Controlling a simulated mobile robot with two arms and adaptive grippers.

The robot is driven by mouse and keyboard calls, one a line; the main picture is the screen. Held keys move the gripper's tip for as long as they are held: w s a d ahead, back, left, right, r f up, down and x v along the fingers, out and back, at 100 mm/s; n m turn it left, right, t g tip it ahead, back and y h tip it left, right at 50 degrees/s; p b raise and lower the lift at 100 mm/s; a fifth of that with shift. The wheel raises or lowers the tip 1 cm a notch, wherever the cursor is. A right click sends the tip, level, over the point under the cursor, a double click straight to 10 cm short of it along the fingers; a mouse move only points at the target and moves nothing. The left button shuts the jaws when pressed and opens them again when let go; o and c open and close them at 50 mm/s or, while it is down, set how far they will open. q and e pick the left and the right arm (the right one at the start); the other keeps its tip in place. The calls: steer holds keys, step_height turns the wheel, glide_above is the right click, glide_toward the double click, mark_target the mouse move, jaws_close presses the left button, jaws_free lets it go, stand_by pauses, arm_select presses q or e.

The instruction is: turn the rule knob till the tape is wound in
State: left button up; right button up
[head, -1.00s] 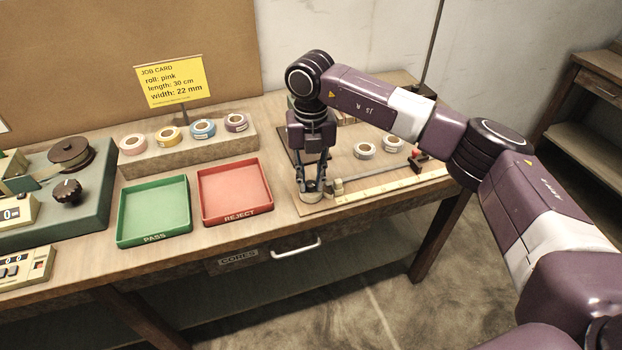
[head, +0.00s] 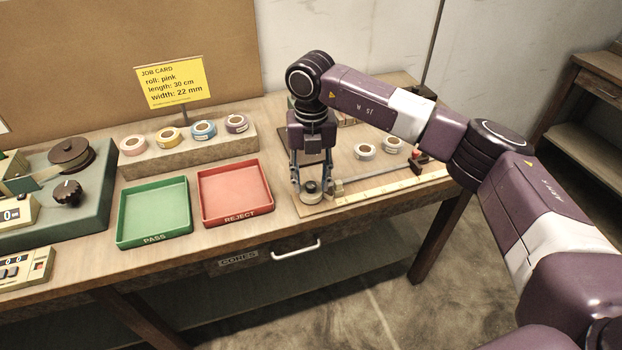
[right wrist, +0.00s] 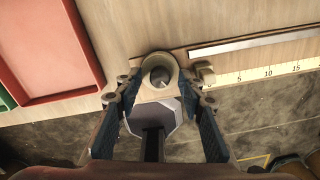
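The rule knob (head: 311,187) is a small round piece with a dark centre at the left end of the measuring rule, near the table's front edge. In the right wrist view the knob (right wrist: 159,74) sits in a pale round housing. The rule's pale tape (head: 385,185) runs out to the right, with numbers showing in the wrist view (right wrist: 250,75). My right gripper (head: 311,186) points down over the knob. Its fingers (right wrist: 158,98) stand apart on either side of it, with gaps showing in the wrist view. My left gripper is out of view.
A red REJECT tray (head: 262,205) and a green PASS tray (head: 124,235) lie to the left. Several tape rolls sit on a wooden block (head: 170,165). A green machine (head: 98,190) stands far left. Loose white rolls (head: 365,152) lie behind the rule.

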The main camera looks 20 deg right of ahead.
mark_target(311, 185)
step_height(311, 185, up, 12)
stand_by(0.5)
